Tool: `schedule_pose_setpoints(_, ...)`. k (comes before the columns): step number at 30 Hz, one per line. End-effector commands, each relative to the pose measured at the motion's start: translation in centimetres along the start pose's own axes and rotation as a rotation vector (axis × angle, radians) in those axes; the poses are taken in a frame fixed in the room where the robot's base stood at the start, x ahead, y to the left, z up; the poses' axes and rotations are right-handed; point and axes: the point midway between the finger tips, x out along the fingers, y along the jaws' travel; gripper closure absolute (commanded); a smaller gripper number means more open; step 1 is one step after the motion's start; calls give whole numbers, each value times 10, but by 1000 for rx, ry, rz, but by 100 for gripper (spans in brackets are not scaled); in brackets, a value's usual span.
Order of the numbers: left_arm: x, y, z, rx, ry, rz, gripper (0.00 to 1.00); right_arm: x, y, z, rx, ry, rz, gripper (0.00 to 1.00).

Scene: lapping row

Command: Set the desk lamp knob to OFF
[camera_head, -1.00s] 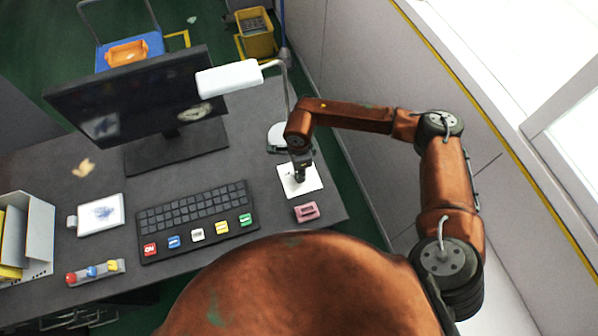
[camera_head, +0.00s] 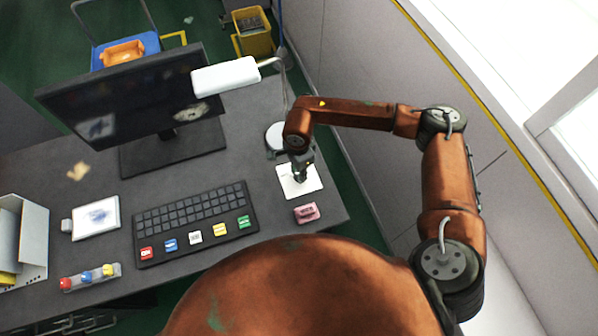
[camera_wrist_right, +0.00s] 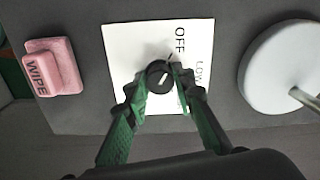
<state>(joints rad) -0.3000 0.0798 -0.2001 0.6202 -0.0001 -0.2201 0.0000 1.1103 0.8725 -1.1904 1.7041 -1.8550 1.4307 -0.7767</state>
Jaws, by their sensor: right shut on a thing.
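The desk lamp (camera_head: 225,76) has a white head on a bent grey stem, with a round white base (camera_head: 274,137) that also shows at the right of the right wrist view (camera_wrist_right: 284,66). Its knob (camera_wrist_right: 159,77) is a small dark dial with a light pointer line, on a white plate (camera_head: 312,188). The labels OFF and LOW are readable on the plate; the pointer slants between upright and the OFF–LOW side, and its exact setting is unclear. My right gripper (camera_wrist_right: 158,84) is shut on the knob, one green finger on each side. My left gripper is not in view.
A pink WIPE block (camera_head: 306,212) lies just in front of the plate. A keyboard (camera_head: 195,222) with coloured keys and a monitor (camera_head: 120,105) are to the left. A wall (camera_head: 350,60) stands beyond the desk's right edge.

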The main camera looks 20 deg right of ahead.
Motion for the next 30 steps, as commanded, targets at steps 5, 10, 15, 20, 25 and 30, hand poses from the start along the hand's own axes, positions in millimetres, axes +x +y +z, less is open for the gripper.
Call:
schedule_pose_setpoints(5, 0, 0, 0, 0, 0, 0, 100, -1, -1, 0, 0, 1, -2, 68)
schedule_pose_setpoints(10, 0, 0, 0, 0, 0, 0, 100, 0, 0, 0, 0, 0, -1, 59)
schedule_pose_setpoints(15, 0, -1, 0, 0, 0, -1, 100, 0, 0, 0, 0, 0, -1, 59)
schedule_pose_setpoints(20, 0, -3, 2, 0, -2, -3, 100, -7, -1, 0, 0, 0, -2, 59)
schedule_pose_setpoints(25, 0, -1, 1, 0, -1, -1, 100, -34, -2, 0, -1, 0, -5, 59)
schedule_pose_setpoints(30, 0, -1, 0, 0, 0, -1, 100, -71, -2, 0, 0, 1, -4, 59)
